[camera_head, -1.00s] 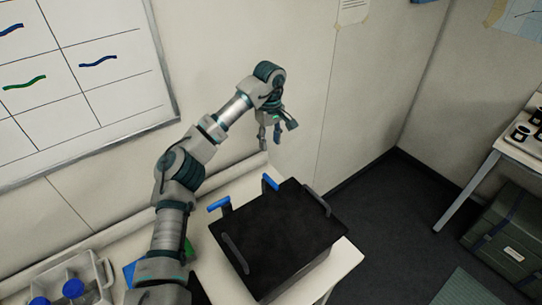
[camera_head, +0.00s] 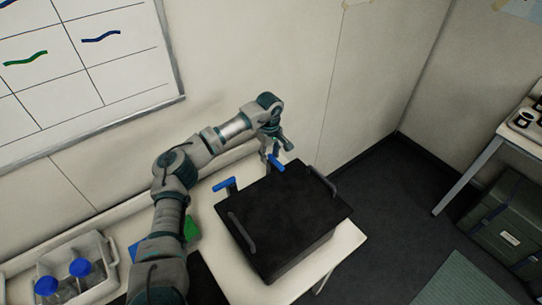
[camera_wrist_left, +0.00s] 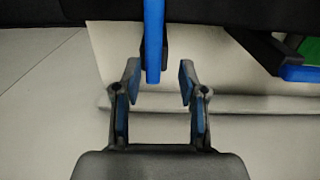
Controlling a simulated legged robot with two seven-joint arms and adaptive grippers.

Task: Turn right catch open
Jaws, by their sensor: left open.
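A black box (camera_head: 285,215) stands on the white table with two blue-handled catches along its wall-side edge. The right catch (camera_head: 276,163) is beside my left gripper (camera_head: 275,152), which reaches over from the wall side. In the left wrist view, its blue handle (camera_wrist_left: 153,40) points toward the gap between the open, empty fingers (camera_wrist_left: 158,80). Its tip is close to the fingertips, a little nearer the left one, with no clear contact. The left catch (camera_head: 225,184) also shows at the right of the wrist view (camera_wrist_left: 292,72). My right gripper is out of view.
A grey caddy (camera_head: 103,280) with blue-capped bottles stands at the lower left. A green object (camera_head: 192,229) lies beside my left arm. The wall is close behind the box. Dark floor is open to the right.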

